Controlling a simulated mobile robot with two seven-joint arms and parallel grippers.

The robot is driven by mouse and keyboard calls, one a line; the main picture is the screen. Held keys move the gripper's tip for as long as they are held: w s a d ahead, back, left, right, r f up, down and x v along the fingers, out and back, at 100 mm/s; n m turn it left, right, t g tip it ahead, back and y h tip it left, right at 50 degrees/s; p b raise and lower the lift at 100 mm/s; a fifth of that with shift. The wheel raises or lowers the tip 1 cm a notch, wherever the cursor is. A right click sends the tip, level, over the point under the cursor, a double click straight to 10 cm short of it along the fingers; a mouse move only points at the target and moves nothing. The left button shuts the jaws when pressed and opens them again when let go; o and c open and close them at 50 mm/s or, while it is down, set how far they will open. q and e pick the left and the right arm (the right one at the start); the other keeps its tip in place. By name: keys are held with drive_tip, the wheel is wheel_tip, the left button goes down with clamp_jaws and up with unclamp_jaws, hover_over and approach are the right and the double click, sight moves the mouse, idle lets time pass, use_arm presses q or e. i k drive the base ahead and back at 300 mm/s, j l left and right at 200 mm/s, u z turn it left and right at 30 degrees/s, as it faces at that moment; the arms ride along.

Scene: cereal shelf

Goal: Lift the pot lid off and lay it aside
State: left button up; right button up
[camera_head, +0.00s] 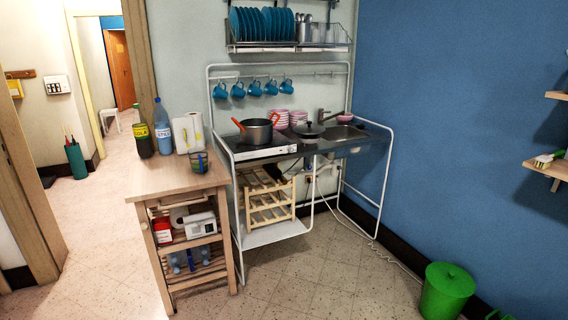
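A dark grey pot (257,132) with red handles stands on the white-fronted cooktop (264,153) at the left of the kitchen unit. Its inside looks dark, and I cannot make out a lid on it. To its right, beside the sink, is a dark round lid with a knob (309,129). It is too small to tell whether it lies on the counter or covers a low pan. Neither of my grippers is in view.
A wooden cart (178,177) with bottles and a paper roll stands left of the unit. Pink-striped bowls (281,119) sit behind the pot, under hanging blue mugs. The sink (345,132) is at the right. Floor in front is clear; a green bin (446,292) stands right.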

sight(309, 129)
drive_tip(key=i, duration=1.45)
drive_tip(key=i+z, duration=0.25)
drive_tip(key=i, duration=0.25)
drive_tip(key=i+j+z, duration=0.25)
drive_tip(key=i, duration=0.2)
drive_tip(key=i+j+z, duration=0.2)
drive_tip(key=i, duration=0.25)
drive_tip(key=i+j+z, duration=0.25)
drive_tip(key=i+j, duration=0.1)
drive_tip(key=i, duration=0.1)
